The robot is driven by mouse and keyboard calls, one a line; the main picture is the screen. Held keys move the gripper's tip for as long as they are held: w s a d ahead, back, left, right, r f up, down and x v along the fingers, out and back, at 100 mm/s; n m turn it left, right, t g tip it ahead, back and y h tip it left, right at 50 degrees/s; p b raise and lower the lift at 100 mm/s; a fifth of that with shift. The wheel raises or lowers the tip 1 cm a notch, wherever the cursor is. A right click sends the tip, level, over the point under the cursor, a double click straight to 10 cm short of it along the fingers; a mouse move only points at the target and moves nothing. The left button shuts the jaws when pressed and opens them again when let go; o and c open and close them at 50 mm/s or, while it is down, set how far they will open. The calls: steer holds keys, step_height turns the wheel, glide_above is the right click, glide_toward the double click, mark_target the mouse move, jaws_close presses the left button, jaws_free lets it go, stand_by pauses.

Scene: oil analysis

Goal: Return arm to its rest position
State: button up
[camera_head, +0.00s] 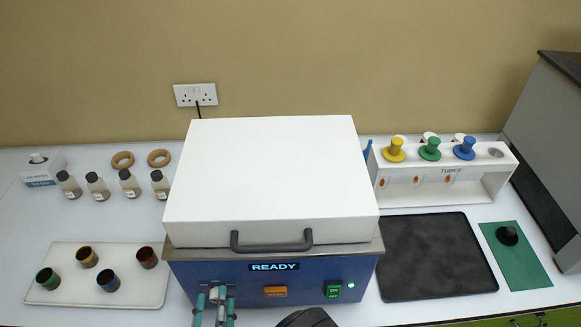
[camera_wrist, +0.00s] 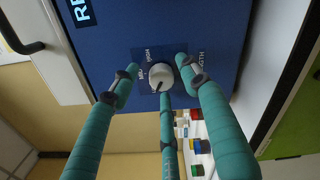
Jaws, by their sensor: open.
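My gripper (camera_wrist: 158,80) has teal fingers, spread open around a white dial knob (camera_wrist: 161,76) on the blue front panel of the machine. No finger is clearly seen pressing on the knob; whether they touch it I cannot tell. In the head view my gripper (camera_head: 217,301) is at the lower left of the machine's front (camera_head: 250,290), and its fingers partly hide the dial there. The machine's white lid (camera_head: 270,175) is shut, with a dark handle (camera_head: 271,247), and its display (camera_head: 274,267) reads READY.
A white tray (camera_head: 60,295) with several coloured cups lies left, with bottles behind. A tube rack (camera_head: 480,190) with coloured-topped pieces, a black tray (camera_head: 435,255) and a green mat (camera_head: 520,265) lie right. A grey cabinet (camera_head: 555,130) bounds the far right.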

steer(key=s+n, duration=1.1)
steer(key=w, duration=1)
steer(key=shift+w, duration=0.4)
steer(key=shift+a, duration=0.1)
